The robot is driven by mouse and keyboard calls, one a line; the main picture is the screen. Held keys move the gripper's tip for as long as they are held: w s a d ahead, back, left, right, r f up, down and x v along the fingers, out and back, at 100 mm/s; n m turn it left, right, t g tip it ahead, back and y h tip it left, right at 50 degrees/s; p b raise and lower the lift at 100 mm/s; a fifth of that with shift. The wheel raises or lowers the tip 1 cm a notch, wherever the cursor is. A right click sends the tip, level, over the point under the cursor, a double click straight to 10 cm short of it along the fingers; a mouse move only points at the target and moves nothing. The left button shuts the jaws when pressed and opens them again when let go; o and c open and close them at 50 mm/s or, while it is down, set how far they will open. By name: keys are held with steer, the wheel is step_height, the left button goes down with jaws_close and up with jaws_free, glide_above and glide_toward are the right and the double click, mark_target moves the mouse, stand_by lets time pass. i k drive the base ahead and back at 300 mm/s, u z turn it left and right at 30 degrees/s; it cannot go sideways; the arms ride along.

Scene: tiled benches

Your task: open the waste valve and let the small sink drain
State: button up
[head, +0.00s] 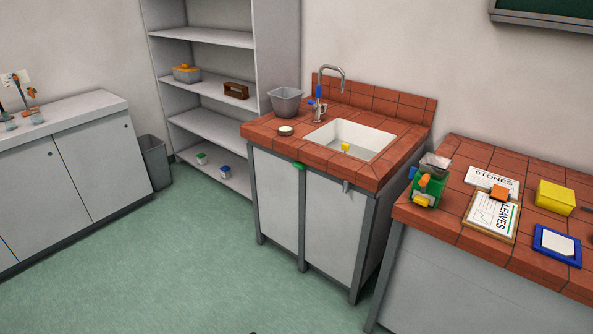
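The small white sink (378,134) is set into a red-tiled bench in the middle of the head view. Its lower part looks greyish, perhaps water; I cannot tell the level. A small yellow object (345,147) shows inside near the front wall. A curved metal tap (343,75) with a blue part stands behind the sink. A green handle-like piece (299,166) sits at the bench's front edge, and a short grey pipe-like piece (346,186) sits under the edge further right. I cannot tell which is the waste valve. My gripper is not in view.
A grey tub (285,101) and a small round dish (285,130) stand left of the sink. The right bench (480,155) holds signs, a clipboard and boxes. A grey bin (155,160) stands by the left cabinet. The green floor (160,265) before the sink is clear.

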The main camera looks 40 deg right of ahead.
mark_target(301, 166)
steer(key=z, duration=0.05)
steer(key=i, duration=1)
steer(key=u, duration=0.05)
